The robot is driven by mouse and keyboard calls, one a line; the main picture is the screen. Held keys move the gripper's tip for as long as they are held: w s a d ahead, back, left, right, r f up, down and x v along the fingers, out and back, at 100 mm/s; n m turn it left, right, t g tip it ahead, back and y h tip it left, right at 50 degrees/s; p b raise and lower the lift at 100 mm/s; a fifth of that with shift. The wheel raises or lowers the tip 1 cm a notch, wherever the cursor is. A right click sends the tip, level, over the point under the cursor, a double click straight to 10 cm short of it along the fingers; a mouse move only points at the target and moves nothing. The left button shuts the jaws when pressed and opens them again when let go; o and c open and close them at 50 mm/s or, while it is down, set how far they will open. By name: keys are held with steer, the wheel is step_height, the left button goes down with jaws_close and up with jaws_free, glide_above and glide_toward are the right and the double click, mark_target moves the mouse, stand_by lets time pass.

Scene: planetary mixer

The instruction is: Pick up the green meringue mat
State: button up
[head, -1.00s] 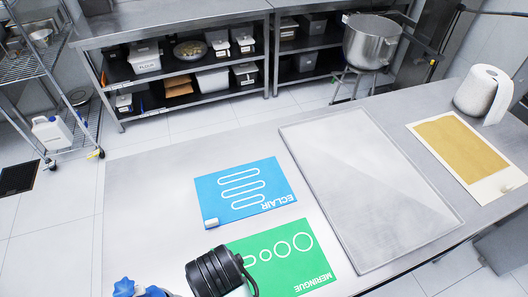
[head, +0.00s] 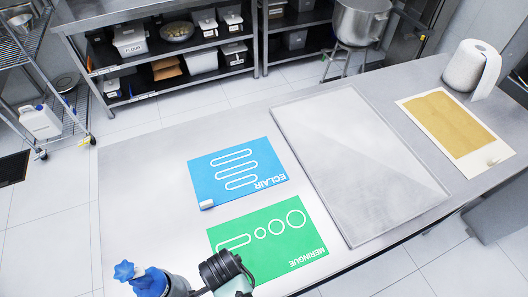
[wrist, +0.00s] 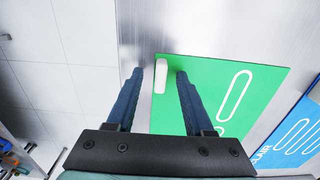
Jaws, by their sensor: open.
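The green meringue mat (head: 285,252) lies flat on the steel table, with white shapes and the word MERINGUE. My arm hides its lower left part in the head view. I cannot tell how high the fingers are above the tab. The fingers are not clear in the head view.
A blue eclair mat (head: 237,172) lies just beyond the green mat. A large grey tray or sheet (head: 355,165) lies to the right. Further right are a tan mat (head: 452,122) and a paper roll (head: 468,70). The table's left part is clear.

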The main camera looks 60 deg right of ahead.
jaws_close()
stand_by(0.6)
